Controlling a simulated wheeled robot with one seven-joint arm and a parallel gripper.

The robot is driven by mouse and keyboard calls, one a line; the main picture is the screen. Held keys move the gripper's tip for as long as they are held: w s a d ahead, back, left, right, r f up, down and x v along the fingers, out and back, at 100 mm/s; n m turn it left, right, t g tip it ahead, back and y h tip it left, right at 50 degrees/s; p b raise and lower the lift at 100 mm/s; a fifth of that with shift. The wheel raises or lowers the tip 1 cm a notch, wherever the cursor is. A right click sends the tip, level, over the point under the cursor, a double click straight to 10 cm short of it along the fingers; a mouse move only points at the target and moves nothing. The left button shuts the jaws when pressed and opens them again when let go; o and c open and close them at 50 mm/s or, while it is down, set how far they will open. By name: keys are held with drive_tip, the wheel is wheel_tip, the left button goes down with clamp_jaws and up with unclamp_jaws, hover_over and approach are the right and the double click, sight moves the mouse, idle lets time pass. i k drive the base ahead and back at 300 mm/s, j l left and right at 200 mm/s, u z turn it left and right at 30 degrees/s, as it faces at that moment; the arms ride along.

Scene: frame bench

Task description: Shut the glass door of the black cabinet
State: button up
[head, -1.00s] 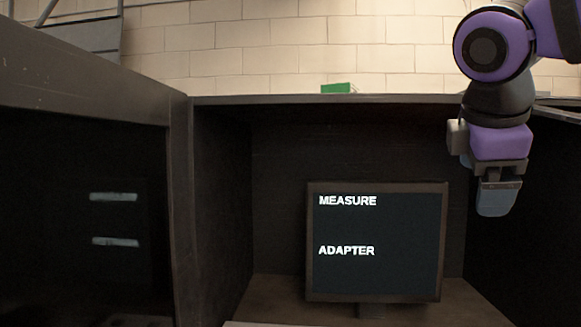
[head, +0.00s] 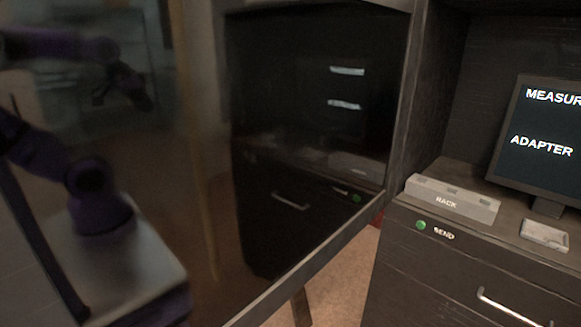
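The glass door (head: 205,150) stands open, swung out from the left side of the black cabinet (head: 435,110). Its dark pane fills the left and middle of the head view, and its frame's lower edge (head: 325,255) runs down toward the left. The pane shows a dim reflection of my purple arm and of the cabinet's drawer and handles. My gripper itself is not directly in view now; only that reflection shows at the left.
Inside the cabinet stand a monitor (head: 542,140) reading MEASURE and ADAPTER, a grey rack block (head: 452,199) and a small pale device (head: 544,234). A green button (head: 421,225) labelled SEND and a drawer handle (head: 515,306) are on the front. Floor (head: 340,285) shows below the door.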

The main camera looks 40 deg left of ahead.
sight(163, 162)
drive_tip(key=k+j+u, duration=0.15)
drive_tip(key=k+j, duration=0.35)
drive_tip(key=k, duration=0.15)
drive_tip(key=j+u, duration=0.15)
drive_tip(key=j, duration=1.2)
drive_tip(key=k+j+z, duration=0.15)
drive_tip(key=k+j, duration=0.25)
drive_tip(key=k+j+z, duration=0.1)
drive_tip(key=j, duration=0.25)
drive_tip(key=k+j+z, duration=0.1)
drive_tip(key=j, duration=0.2)
drive_tip(key=k+j+z, duration=0.1)
drive_tip(key=j, duration=1.05)
drive_tip(key=i, duration=0.05)
